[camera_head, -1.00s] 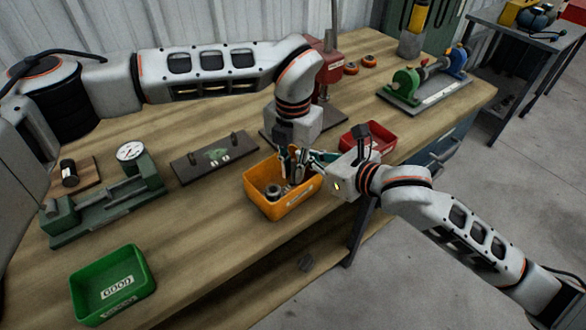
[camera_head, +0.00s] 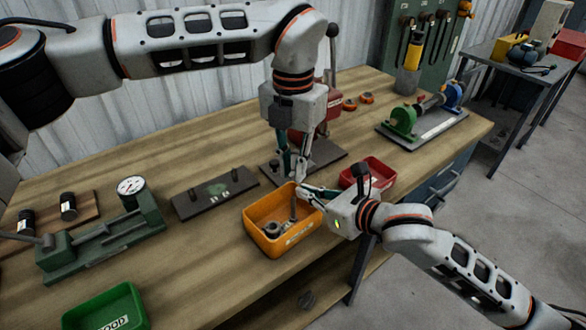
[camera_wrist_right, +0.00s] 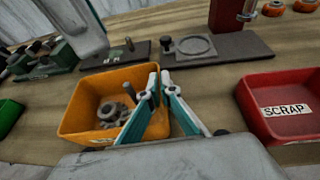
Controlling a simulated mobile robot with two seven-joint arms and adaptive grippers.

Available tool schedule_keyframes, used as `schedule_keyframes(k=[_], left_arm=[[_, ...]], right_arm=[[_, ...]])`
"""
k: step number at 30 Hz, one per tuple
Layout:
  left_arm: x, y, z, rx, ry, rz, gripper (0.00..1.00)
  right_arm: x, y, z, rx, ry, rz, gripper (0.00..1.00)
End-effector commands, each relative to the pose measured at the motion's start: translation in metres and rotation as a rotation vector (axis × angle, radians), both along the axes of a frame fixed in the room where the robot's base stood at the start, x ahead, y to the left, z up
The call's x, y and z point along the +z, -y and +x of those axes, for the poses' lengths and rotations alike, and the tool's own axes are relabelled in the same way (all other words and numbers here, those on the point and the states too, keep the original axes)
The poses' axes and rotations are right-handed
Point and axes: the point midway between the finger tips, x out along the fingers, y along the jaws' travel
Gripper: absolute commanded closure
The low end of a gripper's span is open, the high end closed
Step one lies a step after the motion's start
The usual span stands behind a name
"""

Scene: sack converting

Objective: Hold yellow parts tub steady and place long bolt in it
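The yellow parts tub (camera_head: 262,240) stands at the bench's front edge; it also shows in the right wrist view (camera_wrist_right: 78,125). A grey long bolt (camera_head: 293,208) stands steeply inside it, apparently leaning, beside grey nut-like parts (camera_head: 272,228). My right gripper (camera_head: 303,190) is at the tub's right wall. In the right wrist view its fingers (camera_wrist_right: 160,80) straddle that wall and look shut on it. My left gripper (camera_head: 292,172) is above the tub's back edge, fingers pointing down and apart, with nothing seen between them. Its fingertips are partly hard to make out.
A red scrap bin (camera_head: 379,180) stands close right of the tub. A dark plate with pegs (camera_head: 215,193) lies left of it, and a green gauge fixture (camera_head: 105,240) farther left. A green bin (camera_head: 105,310) is at the front left. A red press (camera_head: 328,125) stands behind.

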Motion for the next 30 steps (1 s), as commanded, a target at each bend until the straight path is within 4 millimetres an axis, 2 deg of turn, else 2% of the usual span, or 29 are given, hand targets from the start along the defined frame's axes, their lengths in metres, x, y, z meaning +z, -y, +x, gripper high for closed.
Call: schedule_keyframes(k=[5, 6, 8, 20, 23, 30], left_arm=[[0.000, 0.000, 0.000, 0.000, 0.000, 0.000, 0.86], [0.000, 0.000, 0.000, 0.000, 0.000, 0.000, 0.86], [0.000, 0.000, 0.000, 0.000, 0.000, 0.000, 0.86], [0.000, 0.000, 0.000, 0.000, 0.000, 0.000, 0.86], [0.000, 0.000, 0.000, 0.000, 0.000, 0.000, 0.86], [0.000, 0.000, 0.000, 0.000, 0.000, 0.000, 0.86]], right_arm=[[-0.001, 0.000, 0.000, 0.000, -0.001, -0.001, 1.00], [-0.001, 0.000, 0.000, 0.000, -0.001, -0.001, 0.90], [-0.001, 0.000, 0.000, 0.000, -0.001, -0.001, 0.76], [0.001, 0.002, -0.002, -0.001, 0.000, -0.002, 0.76], [0.004, 0.008, -0.008, 0.000, 0.001, -0.002, 0.76], [0.019, 0.032, -0.039, 0.001, 0.001, -0.006, 0.76]])
